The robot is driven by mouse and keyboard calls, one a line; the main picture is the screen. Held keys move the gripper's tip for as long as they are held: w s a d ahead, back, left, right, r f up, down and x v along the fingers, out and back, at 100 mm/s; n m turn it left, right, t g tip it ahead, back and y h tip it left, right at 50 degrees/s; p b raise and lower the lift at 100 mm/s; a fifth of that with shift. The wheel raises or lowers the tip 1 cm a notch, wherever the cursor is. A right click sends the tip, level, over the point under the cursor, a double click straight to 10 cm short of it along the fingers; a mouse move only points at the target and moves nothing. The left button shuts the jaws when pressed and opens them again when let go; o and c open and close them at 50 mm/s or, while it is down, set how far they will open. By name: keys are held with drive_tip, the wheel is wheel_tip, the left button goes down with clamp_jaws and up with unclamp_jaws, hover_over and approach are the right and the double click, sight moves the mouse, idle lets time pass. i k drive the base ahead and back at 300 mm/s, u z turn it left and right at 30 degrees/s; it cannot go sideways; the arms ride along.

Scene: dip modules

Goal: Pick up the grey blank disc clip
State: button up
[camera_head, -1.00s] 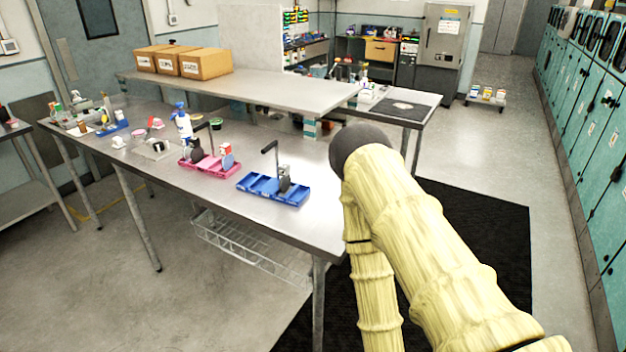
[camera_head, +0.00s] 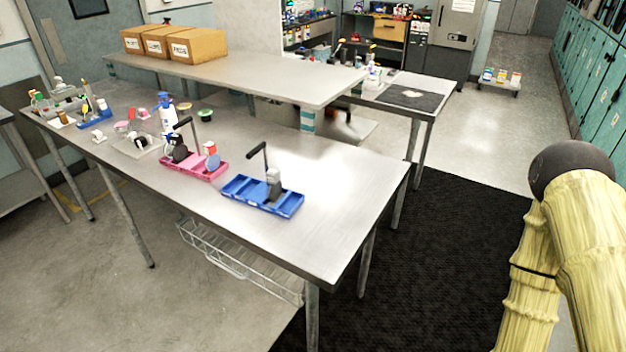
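No thing that I can name for sure as the grey blank disc clip shows. A grey, upright item (camera_head: 273,184) stands in the blue tray (camera_head: 248,204) near the front of the steel table, but its kind is too small to tell. A dark round item (camera_head: 180,153) and a blue-grey disc (camera_head: 213,161) are in the pink tray (camera_head: 205,178) to its left. My arm, in a yellow cover with a dark rounded joint, is at the right edge, apart from the table. My gripper is not in view.
The steel table (camera_head: 325,235) has bare room right of the blue tray. A raised shelf (camera_head: 270,82) with cardboard boxes (camera_head: 198,46) runs along its back. Bottles and small items crowd its left end. A black mat (camera_head: 440,240) lies on the floor to the right.

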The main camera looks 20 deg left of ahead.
sight(275, 194)
drive_tip(key=u, duration=0.3)
drive_tip(key=i, duration=0.9)
drive_tip(key=u, duration=0.75)
